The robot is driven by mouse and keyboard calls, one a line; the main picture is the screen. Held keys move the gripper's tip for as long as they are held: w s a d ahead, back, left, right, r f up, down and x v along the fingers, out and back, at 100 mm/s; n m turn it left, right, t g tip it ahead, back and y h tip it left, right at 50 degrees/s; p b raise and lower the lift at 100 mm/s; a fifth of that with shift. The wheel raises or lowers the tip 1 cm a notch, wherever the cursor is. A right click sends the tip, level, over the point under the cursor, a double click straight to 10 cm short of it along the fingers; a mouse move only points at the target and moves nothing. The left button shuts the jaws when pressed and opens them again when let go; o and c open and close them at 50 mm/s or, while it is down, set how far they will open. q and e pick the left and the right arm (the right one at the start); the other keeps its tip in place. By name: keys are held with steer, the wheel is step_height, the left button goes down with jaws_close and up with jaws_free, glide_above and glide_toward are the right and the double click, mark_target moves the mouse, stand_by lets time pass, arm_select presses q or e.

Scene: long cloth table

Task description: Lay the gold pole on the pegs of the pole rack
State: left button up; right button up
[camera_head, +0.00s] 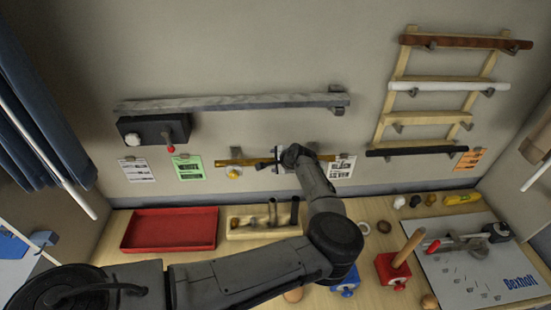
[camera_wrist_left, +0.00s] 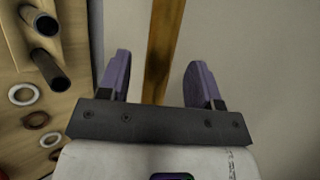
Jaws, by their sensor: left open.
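The gold pole (camera_head: 243,161) lies level along the back wall, left of the pole rack, its middle hidden behind my left gripper (camera_head: 279,158). In the left wrist view the gold pole (camera_wrist_left: 160,55) runs between the fingers of my open left gripper (camera_wrist_left: 162,85), touching neither. I cannot tell how deep it sits between them. The wooden pole rack (camera_head: 385,107) leans at the back right. Its pegs hold a brown pole (camera_head: 465,41) on top, a white pole (camera_head: 450,87) below and a black pole (camera_head: 415,151) lowest. The pegs (camera_head: 398,127) between white and black are empty. My right gripper is not in view.
A grey bar (camera_head: 230,103) and a black box (camera_head: 153,131) are on the wall above the gold pole. Below are a red tray (camera_head: 170,229), a wooden block with upright pegs (camera_head: 262,232), a red block with a stick (camera_head: 394,269) and a grey board (camera_head: 480,275).

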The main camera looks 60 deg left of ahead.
arm_select(q)
steer(key=shift+a+f, duration=0.45)
jaws_close()
stand_by(0.3)
